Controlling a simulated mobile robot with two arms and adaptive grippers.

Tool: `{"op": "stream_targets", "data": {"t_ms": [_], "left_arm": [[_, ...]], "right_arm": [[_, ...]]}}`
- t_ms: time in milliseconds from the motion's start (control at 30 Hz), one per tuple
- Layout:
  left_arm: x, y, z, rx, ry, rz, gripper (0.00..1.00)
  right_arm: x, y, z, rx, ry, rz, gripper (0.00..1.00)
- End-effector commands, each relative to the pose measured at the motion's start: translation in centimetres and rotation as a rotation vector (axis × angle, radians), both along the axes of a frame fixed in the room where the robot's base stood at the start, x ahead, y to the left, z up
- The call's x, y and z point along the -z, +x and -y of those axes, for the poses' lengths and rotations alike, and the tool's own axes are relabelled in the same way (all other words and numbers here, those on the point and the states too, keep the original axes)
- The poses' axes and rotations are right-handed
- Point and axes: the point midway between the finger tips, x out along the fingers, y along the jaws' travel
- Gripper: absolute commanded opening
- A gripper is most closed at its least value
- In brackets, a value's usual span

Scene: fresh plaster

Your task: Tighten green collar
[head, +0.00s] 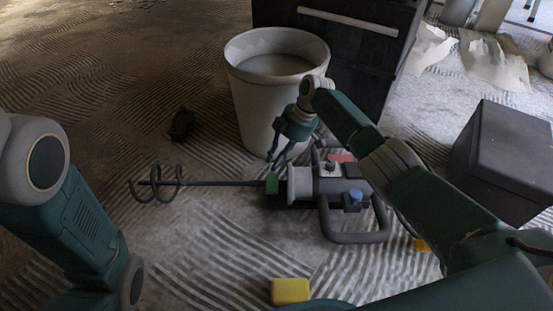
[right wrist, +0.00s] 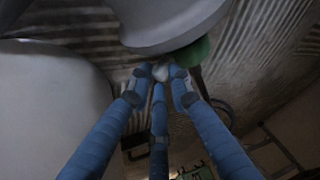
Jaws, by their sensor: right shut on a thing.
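The green collar (head: 272,183) sits where the long stirring shaft (head: 215,183) meets the pale front housing of a mixer drill (head: 300,184), which lies on the floor. My right gripper (head: 279,160) points down just above the collar, its blue fingers drawn together. In the right wrist view the gripper (right wrist: 160,73) has its fingertips closed around a small pale thing (right wrist: 160,72), close beside the green collar (right wrist: 194,52). The pale housing (right wrist: 165,22) partly hides the collar there. I cannot tell what the pale thing is. My left arm shows at the left; its gripper is out of frame.
A pale bucket (head: 245,110) stands right behind the gripper, in front of a dark cabinet (head: 360,60). A dark box (head: 505,150) is at the right. A yellow block (head: 290,291) lies at the front and a dark lump (head: 182,124) at the left. Ridged floor lies between.

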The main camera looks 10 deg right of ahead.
Motion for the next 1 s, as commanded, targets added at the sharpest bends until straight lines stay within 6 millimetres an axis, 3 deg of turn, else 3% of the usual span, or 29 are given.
{"op": "stream_targets", "data": {"t_ms": [33,167,200,267,1000], "left_arm": [[0.24,0.0,-0.01,0.0,0.0,0.0,0.4],[0.25,-0.04,-0.02,0.0,0.0,0.001,0.4],[0.26,-0.06,-0.02,0.0,0.0,0.001,0.4],[0.28,-0.15,-0.05,0.001,-0.001,0.003,0.4],[0.19,0.03,-0.04,-0.002,0.001,-0.002,0.4]], "right_arm": [[1.64,-0.65,0.04,-0.001,-0.013,-0.011,0.0],[1.66,-0.65,0.0,-0.003,-0.012,-0.011,0.0],[1.66,-0.65,-0.02,-0.003,-0.012,-0.011,0.21],[1.66,-0.66,-0.02,-0.003,-0.012,-0.011,0.33],[1.26,-0.4,0.66,0.007,-0.015,-0.007,0.33]]}}
